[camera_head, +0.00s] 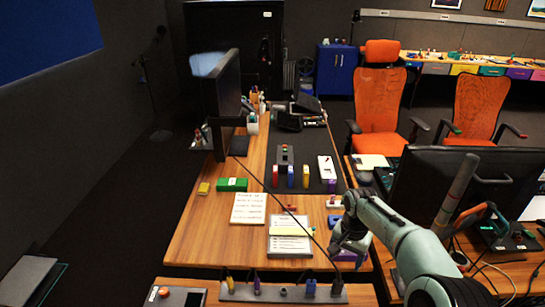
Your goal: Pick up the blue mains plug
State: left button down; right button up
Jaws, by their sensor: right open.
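A power strip (270,292) lies along the bottom edge of the view with several small plugs in it. A blue-violet plug (311,288) stands upright toward its right part; its exact shade is hard to tell. My right gripper (344,258) is open and points down, above and a little right of that plug, apart from it. Its fingers are small and partly hidden by my wrist. A small blue object (334,221) lies on the desk just behind the gripper; I cannot tell what it is. My left gripper is not in view.
The wooden desk (195,245) holds paper sheets (249,208), a clipboard (289,246), a green box (232,184) and several coloured blocks. A monitor (222,90) stands at the back left. A second desk with a dark monitor (440,190) is at the right. A thin dark cable crosses the desk.

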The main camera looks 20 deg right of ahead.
aim_at(311, 285)
jog(key=k, duration=1.5)
